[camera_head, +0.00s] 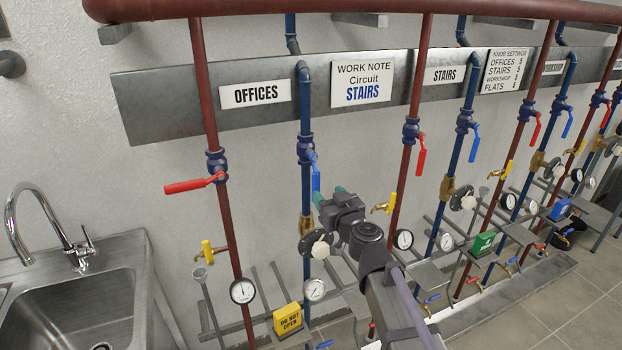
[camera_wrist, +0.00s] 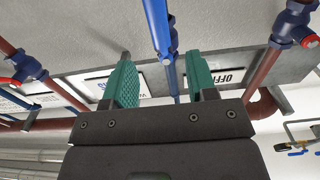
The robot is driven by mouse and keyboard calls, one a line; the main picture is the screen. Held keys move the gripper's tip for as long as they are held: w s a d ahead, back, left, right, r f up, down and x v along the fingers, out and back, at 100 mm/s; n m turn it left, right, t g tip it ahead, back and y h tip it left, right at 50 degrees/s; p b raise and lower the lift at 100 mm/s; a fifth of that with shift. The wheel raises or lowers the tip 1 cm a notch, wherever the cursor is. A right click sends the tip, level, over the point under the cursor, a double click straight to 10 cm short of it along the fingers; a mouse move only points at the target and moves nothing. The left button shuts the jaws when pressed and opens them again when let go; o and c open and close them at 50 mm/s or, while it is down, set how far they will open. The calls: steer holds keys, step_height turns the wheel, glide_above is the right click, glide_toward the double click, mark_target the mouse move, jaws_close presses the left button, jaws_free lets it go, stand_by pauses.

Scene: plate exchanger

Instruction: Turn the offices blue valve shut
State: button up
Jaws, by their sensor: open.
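The offices blue valve (camera_head: 305,150) sits on the blue pipe just right of the OFFICES sign (camera_head: 255,94). Its blue lever (camera_head: 316,174) hangs down, along the pipe. My gripper (camera_head: 329,195) is at the lower end of this lever, with green finger pads spread apart and nothing gripped. In the wrist view, the open fingers (camera_wrist: 161,80) stand either side of the blue lever (camera_wrist: 158,25) and pipe in the picture. I cannot tell whether the lever is between the pads or beyond them.
A red offices lever (camera_head: 194,184) sticks out left on the red pipe. A brass fitting with a white knob (camera_head: 320,248), gauges (camera_head: 315,290) and a yellow DO NOT OPEN tag (camera_head: 288,320) are below. The stairs red lever (camera_head: 421,156) is to the right; a sink (camera_head: 80,300) stands left.

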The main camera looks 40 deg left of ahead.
mark_target(317, 182)
steer(key=x, duration=1)
steer(key=shift+w+a, duration=0.1)
steer(key=shift+a, duration=0.15)
steer(key=shift+d, duration=0.1)
jaws_close()
